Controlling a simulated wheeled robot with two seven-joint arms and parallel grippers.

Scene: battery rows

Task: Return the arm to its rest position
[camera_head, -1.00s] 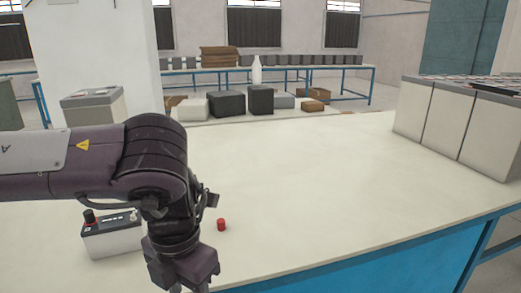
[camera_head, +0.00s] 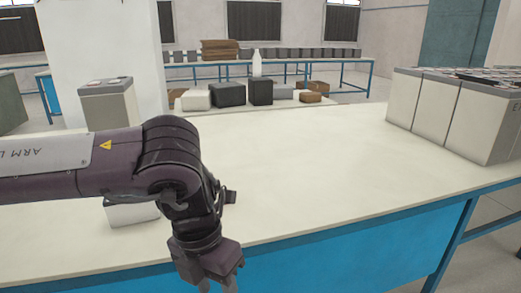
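My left arm comes in from the left across the white table (camera_head: 310,185). Its gripper (camera_head: 217,285) points down at the bottom edge of the head view, in front of the table's front edge. Its two fingers show apart with nothing seen between them; their tips are cut off by the frame. A small white battery (camera_head: 132,214) stands on the table behind my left forearm, its top hidden by the arm. The small red cap seen earlier on the table is not visible now. My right arm and gripper are not in view.
Large grey-topped batteries (camera_head: 437,108) stand in rows at the table's right. Another large battery (camera_head: 110,103) stands at the back left, near a white pillar (camera_head: 100,40). Boxes and a back table (camera_head: 340,64) lie beyond. The middle of the table is clear.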

